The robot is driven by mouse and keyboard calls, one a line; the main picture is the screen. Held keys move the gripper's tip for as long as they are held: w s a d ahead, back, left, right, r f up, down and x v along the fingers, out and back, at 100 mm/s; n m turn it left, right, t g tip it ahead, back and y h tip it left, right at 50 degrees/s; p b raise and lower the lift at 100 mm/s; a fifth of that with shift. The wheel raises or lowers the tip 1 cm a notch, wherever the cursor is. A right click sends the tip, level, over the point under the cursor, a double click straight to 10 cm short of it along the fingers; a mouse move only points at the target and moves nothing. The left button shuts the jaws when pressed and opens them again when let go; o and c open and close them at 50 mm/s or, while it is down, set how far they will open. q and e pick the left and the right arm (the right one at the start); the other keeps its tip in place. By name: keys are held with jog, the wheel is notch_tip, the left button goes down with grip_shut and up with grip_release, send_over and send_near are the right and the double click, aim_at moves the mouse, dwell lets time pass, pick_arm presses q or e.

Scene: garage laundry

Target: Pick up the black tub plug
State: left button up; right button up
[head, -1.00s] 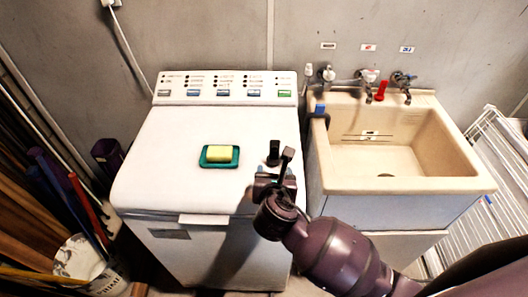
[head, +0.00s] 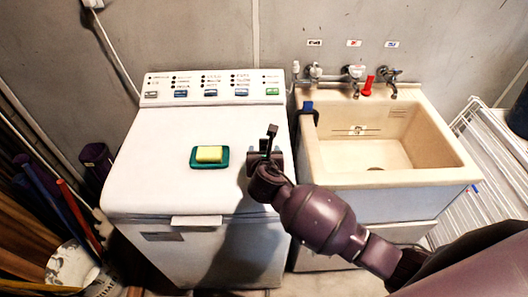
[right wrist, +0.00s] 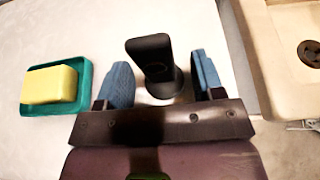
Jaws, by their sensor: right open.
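The black tub plug (right wrist: 150,50) stands upright on the white washing machine lid (head: 150,150). It has a flat upright tab on a round base. My right gripper (right wrist: 159,72) is open, with a blue-padded finger on each side of the plug. The plug is between the fingers with a gap on both sides, its base partly shadowed. In the head view my right gripper (head: 265,156) is over the right side of the lid and largely hides the plug. My left gripper is not in view.
A yellow sponge (head: 209,154) lies in a green dish (head: 196,164) left of the gripper. A beige sink (head: 312,165) with taps stands right of the machine, a blue item (head: 308,106) on its left rim. The lid's left side is clear.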

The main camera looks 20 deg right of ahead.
jog(key=shift+w+d+f, duration=0.15)
jog(key=shift+w+f, duration=0.1)
jog(key=shift+w, duration=0.35)
jog(key=c, duration=1)
